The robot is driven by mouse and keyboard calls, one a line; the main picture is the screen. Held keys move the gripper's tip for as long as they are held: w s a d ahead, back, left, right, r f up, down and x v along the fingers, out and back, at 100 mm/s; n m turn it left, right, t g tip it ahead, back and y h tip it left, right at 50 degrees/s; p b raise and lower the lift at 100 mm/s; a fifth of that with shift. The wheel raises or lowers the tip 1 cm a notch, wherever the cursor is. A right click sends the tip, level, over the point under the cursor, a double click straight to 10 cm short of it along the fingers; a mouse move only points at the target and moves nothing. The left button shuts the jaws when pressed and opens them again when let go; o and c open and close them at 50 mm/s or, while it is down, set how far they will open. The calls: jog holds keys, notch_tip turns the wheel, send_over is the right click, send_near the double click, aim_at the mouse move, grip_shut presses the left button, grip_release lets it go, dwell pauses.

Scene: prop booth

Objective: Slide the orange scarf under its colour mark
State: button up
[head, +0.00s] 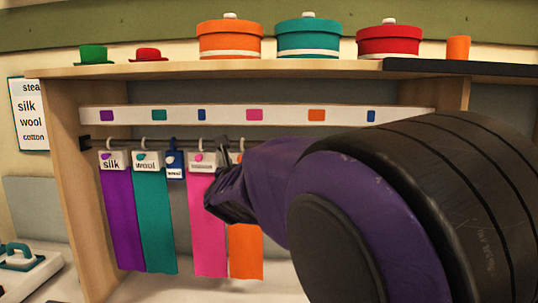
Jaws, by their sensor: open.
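The orange scarf (246,255) hangs from the dark rail (126,142), just right of the pink scarf (207,245). Its middle is hidden behind my gripper, and only its lower end and a bit near its hook show. The orange colour mark (316,115) is on the white strip above the rail, to the right of the scarf; the scarf hangs roughly below the pink mark (254,115). My gripper (222,180) is open, in front of the pink and orange scarves. I cannot tell whether it touches either one.
A purple scarf (122,220), a teal scarf (155,225) and a short blue tag (175,160) hang further left on the rail. My arm hides the rail's right part. Round boxes, including a teal one (308,38), and small hats stand on the shelf (180,69) above.

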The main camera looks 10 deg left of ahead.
jog(key=shift+w, duration=0.35)
grip_shut()
dwell(1.3)
